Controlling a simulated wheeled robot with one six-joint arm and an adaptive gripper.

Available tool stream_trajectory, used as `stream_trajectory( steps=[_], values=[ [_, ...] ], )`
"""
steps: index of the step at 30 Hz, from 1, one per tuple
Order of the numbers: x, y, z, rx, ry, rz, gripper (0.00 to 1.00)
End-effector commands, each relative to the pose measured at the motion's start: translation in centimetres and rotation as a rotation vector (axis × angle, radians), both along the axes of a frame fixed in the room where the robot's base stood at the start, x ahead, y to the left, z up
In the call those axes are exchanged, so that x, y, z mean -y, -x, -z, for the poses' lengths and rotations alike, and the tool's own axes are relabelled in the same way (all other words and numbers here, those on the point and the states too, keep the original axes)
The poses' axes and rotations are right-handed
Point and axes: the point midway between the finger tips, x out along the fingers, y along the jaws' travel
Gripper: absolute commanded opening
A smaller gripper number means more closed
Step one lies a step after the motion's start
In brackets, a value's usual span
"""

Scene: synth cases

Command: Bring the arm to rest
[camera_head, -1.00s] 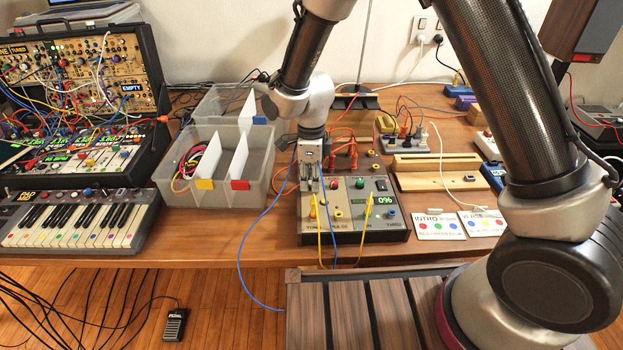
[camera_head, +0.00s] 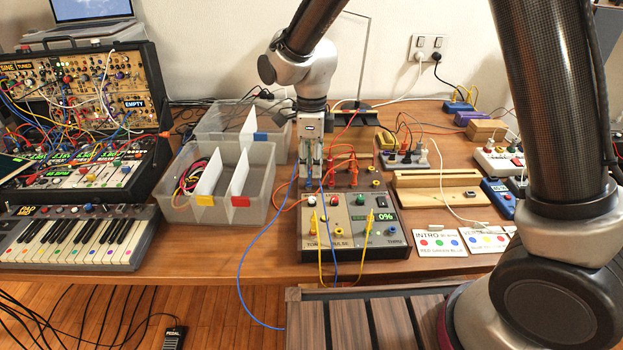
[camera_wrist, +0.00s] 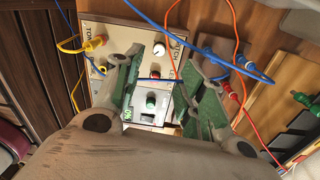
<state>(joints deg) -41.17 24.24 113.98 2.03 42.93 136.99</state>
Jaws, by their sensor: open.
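My gripper (camera_head: 311,188) hangs from my arm, pointing down, over the back left part of a grey-and-beige box (camera_head: 350,240) with knobs, sockets and a green "0%" display. In the wrist view my open gripper (camera_wrist: 163,62) has green-padded fingers spread apart, with nothing held between them. The box's panel (camera_wrist: 120,40), with white, red and green knobs, shows beyond and between the fingers. I cannot tell how far the fingertips are from the panel.
Cables in blue, yellow and red run around the box, including a long blue cable (camera_head: 240,262). Clear divided bins (camera_head: 215,215), a keyboard (camera_head: 75,240) and a patched synth case (camera_head: 85,85) stand left. Cards (camera_head: 436,243) and a wooden rail (camera_head: 435,200) lie right.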

Motion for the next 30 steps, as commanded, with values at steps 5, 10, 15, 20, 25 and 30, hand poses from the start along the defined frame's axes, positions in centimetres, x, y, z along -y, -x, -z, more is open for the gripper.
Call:
stream_trajectory(
  steps=[5, 10, 15, 20, 25, 30],
  values=[
    [0.0, 0.0, -1.3, 0.000, 0.000, 0.000, 0.40],
    [0.0, 0.0, -1.4, -0.001, 0.001, 0.000, 0.40],
    [0.0, 0.0, -1.3, -0.001, -0.001, -0.020, 0.40],
    [0.2, 0.2, -1.3, -0.009, -0.001, -0.268, 0.40],
    [2.7, 3.0, -0.5, -0.092, 0.008, -0.829, 0.40],
    [8.4, 5.8, -4.4, -0.104, -0.040, -1.383, 0.40]
  ],
)
